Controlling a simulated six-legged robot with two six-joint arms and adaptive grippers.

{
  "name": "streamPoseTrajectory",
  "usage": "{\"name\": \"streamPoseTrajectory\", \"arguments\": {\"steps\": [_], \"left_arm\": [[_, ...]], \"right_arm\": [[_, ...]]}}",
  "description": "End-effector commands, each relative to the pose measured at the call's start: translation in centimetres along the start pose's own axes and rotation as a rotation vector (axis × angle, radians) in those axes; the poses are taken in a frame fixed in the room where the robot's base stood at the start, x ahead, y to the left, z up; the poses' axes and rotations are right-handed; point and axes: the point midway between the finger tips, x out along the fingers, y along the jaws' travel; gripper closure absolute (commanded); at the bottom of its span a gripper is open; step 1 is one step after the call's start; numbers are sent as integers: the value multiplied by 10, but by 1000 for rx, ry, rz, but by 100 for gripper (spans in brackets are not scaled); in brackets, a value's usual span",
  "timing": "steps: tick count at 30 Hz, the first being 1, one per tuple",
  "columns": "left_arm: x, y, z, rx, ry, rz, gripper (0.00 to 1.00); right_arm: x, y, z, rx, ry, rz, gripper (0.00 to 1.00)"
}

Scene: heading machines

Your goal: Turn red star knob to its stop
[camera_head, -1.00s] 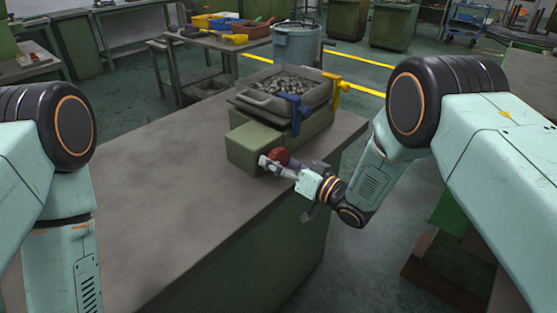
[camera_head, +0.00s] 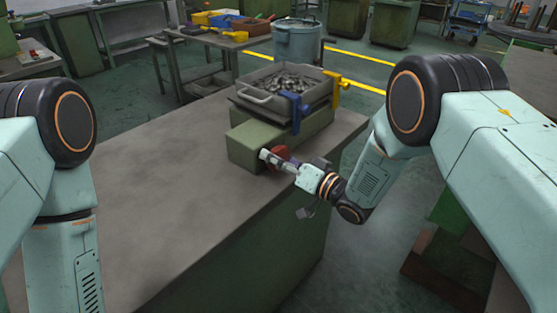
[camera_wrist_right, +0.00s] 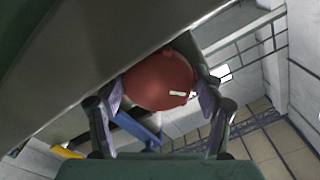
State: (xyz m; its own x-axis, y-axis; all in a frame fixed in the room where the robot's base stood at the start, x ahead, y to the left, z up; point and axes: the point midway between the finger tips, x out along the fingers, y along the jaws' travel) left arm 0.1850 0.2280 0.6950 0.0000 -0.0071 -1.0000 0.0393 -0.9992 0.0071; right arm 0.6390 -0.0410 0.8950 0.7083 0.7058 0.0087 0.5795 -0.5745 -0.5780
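The red star knob (camera_head: 281,150) is on the green machine block (camera_head: 248,146) at the table's right edge. My right gripper (camera_head: 277,157) is at the knob and partly covers it. In the right wrist view, the rounded red knob (camera_wrist_right: 158,82) with a short white mark sits between the two fingers of the right gripper (camera_wrist_right: 160,92). The pads appear to press on the knob from both sides. The knob's far side is hidden. My left arm runs down out of the head view, and its gripper is not seen.
The grey tabletop (camera_head: 165,185) in front is clear.

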Motion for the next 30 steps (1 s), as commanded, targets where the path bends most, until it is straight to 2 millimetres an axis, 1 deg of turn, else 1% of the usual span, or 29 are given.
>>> {"name": "streamPoseTrajectory", "arguments": {"steps": [1, 5, 14, 17, 20, 30], "left_arm": [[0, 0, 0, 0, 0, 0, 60], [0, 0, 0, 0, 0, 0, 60], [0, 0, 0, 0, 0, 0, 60], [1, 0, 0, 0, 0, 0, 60], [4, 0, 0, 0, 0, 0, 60], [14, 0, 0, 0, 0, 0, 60]], "right_arm": [[0, 0, 1, 1, -2, 1, 25], [-1, 1, 3, 3, -5, 2, 14], [-1, 1, 4, 2, -8, 3, 14], [-1, 1, 5, -23, -8, 3, 14], [-1, 2, 5, -84, -8, 3, 14], [-1, 3, 5, -426, -9, 2, 14]]}}
